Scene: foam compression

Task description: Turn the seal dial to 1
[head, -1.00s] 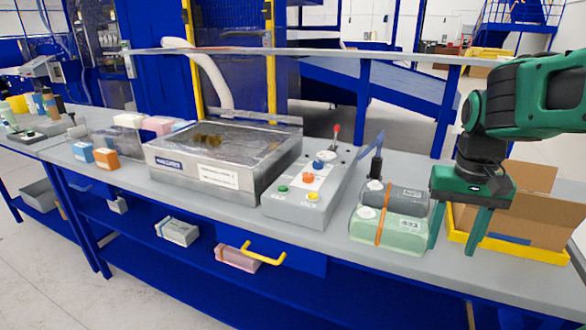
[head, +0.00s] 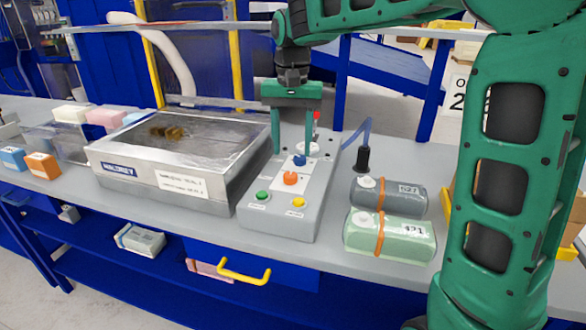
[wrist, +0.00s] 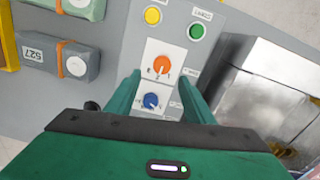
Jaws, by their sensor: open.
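The grey control box (head: 262,219) on the bench carries an orange dial (head: 291,178) and a blue dial (head: 300,160) behind it. In the wrist view the orange dial (wrist: 162,65) sits on a white plate with small digits, and its pointer direction is unclear. The blue dial (wrist: 151,101) has its own scale. The labels are too small to tell which is the seal dial. My gripper (head: 292,150) is open and empty above the box. In the wrist view its fingers (wrist: 160,75) straddle the blue dial, with the orange dial just beyond the tips; contact is not visible.
Green (head: 262,196) and yellow (head: 298,202) buttons sit at the box's front; a red-tipped lever (head: 316,117) stands at its back. A metal vacuum chamber (head: 130,178) is left. Grey (head: 395,197) and green (head: 400,238) packs lie right, near a black-ended hose (head: 363,158).

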